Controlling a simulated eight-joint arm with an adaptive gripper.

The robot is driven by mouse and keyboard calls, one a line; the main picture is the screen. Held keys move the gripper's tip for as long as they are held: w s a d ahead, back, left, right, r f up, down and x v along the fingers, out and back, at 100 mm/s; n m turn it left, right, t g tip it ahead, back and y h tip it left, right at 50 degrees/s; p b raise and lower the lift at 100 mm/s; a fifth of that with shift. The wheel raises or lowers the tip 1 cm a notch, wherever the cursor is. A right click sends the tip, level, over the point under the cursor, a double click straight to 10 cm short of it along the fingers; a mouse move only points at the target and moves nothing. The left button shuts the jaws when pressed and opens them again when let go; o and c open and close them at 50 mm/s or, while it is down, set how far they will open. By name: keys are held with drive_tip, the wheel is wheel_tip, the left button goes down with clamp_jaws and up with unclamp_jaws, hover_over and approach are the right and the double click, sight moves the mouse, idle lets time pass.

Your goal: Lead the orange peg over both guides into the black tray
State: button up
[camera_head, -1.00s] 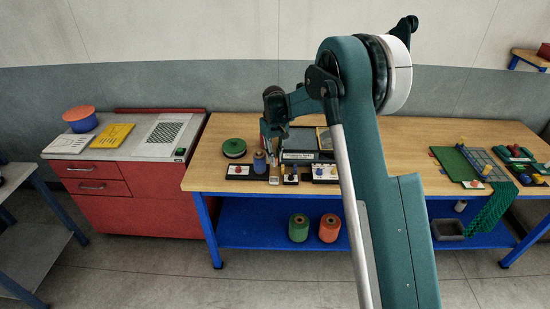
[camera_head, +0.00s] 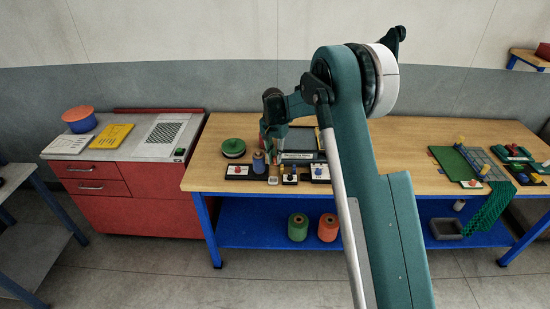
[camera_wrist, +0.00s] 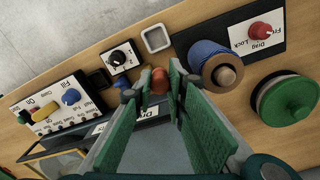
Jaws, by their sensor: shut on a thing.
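My gripper (camera_wrist: 155,88) has green padded fingers and is shut on the orange peg (camera_wrist: 159,82), which shows between the fingertips in the wrist view. In the head view my gripper (camera_head: 266,149) hangs over the bench beside the blue spool, and I cannot make out the peg. A wide, shallow, black-rimmed tray-like unit with a white label (camera_head: 298,156) lies behind the small panels. It is partly hidden by my fingers in the wrist view. I cannot clearly tell the two guides apart from the other small fittings.
A blue spool with a brown top (camera_wrist: 222,70) stands close to my gripper. Nearby are a green reel (camera_wrist: 287,100), a grey square ring (camera_wrist: 156,38), a black knob box (camera_wrist: 122,58) and a switch panel (camera_wrist: 50,110). The wooden bench (camera_head: 395,150) is bare in the middle.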

drive_tip(key=m, duration=0.3)
drive_tip(key=w+m, duration=0.1)
drive_tip(key=m, duration=0.1)
drive_tip(key=shift+f, duration=0.4)
drive_tip(key=shift+w+a+f+m, duration=0.1)
drive_tip(key=shift+a+f+m, duration=0.1)
drive_tip(key=shift+m, duration=1.05)
drive_tip(key=shift+w+a+f+m, duration=0.1)
drive_tip(key=shift+a+m, duration=0.1)
drive_tip(key=shift+m, duration=1.05)
drive_tip(key=shift+d, duration=0.2)
drive_tip(key=shift+d+p, duration=1.4)
drive_tip(key=shift+d, duration=3.35)
drive_tip(key=shift+s+d+p, duration=0.3)
drive_tip(key=shift+s+d, duration=0.2)
drive_tip(key=shift+d, duration=0.35)
drive_tip(key=shift+s+d+p, duration=0.25)
drive_tip(key=shift+s+d, duration=0.2)
drive_tip(key=shift+d, duration=0.45)
drive_tip(key=shift+s+d+p, duration=0.3)
drive_tip(key=shift+s+d, duration=0.2)
drive_tip(key=shift+d, duration=0.35)
drive_tip(key=shift+d+f+b, duration=0.1)
drive_tip(key=shift+f+b, duration=1.8)
drive_tip(key=shift+f, duration=0.45)
drive_tip(key=shift+f+b, duration=0.25)
drive_tip(key=shift+b, duration=0.25)
